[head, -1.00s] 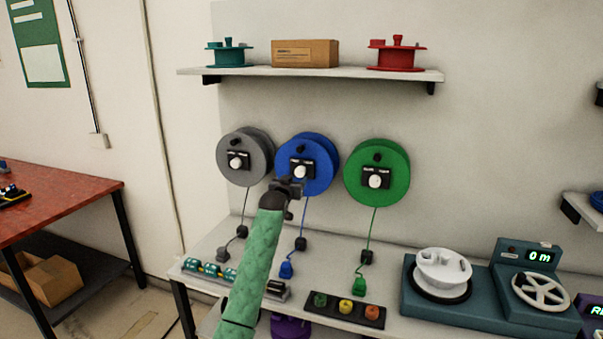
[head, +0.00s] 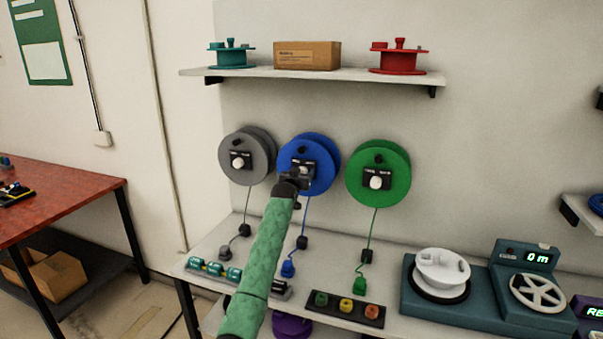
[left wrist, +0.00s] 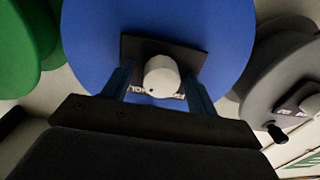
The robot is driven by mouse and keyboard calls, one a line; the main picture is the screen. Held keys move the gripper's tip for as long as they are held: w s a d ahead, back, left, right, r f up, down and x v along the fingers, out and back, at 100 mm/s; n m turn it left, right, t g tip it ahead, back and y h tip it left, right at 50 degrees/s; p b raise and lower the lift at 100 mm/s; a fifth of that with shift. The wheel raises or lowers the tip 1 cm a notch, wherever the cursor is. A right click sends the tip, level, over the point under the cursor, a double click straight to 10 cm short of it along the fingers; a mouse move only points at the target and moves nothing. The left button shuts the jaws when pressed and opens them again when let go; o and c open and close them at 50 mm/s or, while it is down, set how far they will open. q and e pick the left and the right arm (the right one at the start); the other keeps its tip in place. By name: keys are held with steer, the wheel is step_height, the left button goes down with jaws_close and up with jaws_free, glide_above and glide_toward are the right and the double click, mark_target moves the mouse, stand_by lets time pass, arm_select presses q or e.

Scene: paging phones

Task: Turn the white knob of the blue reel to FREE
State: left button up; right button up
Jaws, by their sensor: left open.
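The blue reel (head: 318,151) hangs on the wall between a grey reel and a green reel. Its white knob (left wrist: 161,76) sits on a dark label plate (left wrist: 130,47) in the left wrist view, with lettering partly covered. My left gripper (head: 299,174) is in front of the blue reel and hides most of the knob in the head view. In the left wrist view the fingers of the left gripper (left wrist: 160,88) stand open, one on each side of the knob, with gaps visible. Whether the fingertips touch the plate is unclear. My right gripper is not in view.
The grey reel (head: 262,145) and green reel (head: 396,160) flank the blue reel closely. A shelf (head: 330,76) with spools and a box is above. The bench (head: 335,265) below holds a tray of coloured parts (head: 330,311) and a teal machine (head: 400,295).

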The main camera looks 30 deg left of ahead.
arm_select(q)
steer(key=shift+c, duration=0.2)
steer(key=c, duration=0.9)
steer(key=shift+c, duration=0.2)
